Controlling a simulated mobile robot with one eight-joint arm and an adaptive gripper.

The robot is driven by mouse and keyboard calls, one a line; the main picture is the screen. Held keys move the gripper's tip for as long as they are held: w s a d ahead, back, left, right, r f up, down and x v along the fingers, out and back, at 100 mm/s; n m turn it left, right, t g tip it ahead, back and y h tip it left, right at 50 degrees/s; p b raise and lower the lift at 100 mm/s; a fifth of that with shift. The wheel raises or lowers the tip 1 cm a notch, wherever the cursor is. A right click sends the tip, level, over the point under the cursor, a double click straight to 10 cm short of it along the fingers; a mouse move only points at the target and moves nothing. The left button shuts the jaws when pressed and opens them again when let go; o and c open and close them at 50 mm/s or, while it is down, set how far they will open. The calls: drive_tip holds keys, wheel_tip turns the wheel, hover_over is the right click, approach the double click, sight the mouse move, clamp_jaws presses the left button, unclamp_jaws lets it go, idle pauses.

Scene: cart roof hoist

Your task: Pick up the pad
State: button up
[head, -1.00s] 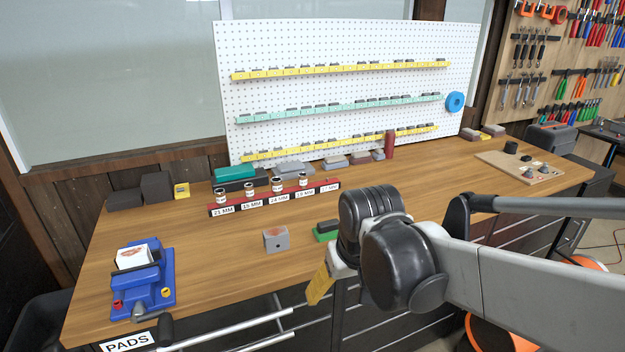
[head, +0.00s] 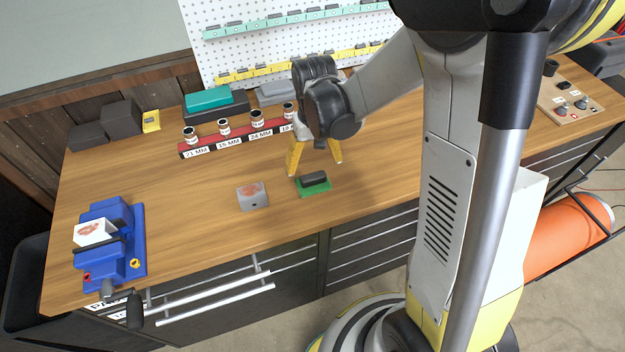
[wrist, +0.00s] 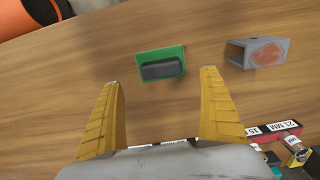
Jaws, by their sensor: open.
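A flat green pad (head: 314,192) with a dark block on top lies on the wooden bench near its front edge. I take this to be the pad. It also shows in the wrist view (wrist: 161,64), just beyond my fingertips and between their lines. My gripper (head: 316,166) has yellow fingers, points down and is open and empty. In the head view it is just behind the pad, apart from it. Both fingers also show in the wrist view (wrist: 159,77). How high the tips are above the bench is hard to tell.
A grey block with a reddish patch (head: 252,196) stands left of the pad. A blue vise (head: 124,245) holding a white block is at the far left. A red labelled rack (head: 190,151) with small jars stands behind. Bare wood lies between the rack and the pad.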

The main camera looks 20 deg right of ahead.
sight(313, 175)
wheel_tip(313, 175, down, 5)
drive_tip(key=shift+s+a+f+b, duration=0.1)
drive_tip(key=shift+b, duration=0.6)
drive_tip(key=c, duration=1.3)
drive_tip(key=shift+o, duration=0.2)
drive_tip(key=r, duration=0.1)
drive_tip(key=r+p, duration=0.1)
drive_tip(key=r, duration=0.3)
drive_tip(key=shift+s+d, duration=0.2)
drive_tip(key=shift+s, duration=0.05)
drive_tip(key=s+d+r+p, duration=0.2)
drive_tip(key=s+d+r, duration=0.4)
drive_tip(key=s+d, duration=0.1)
drive_tip(key=shift+s, duration=0.75)
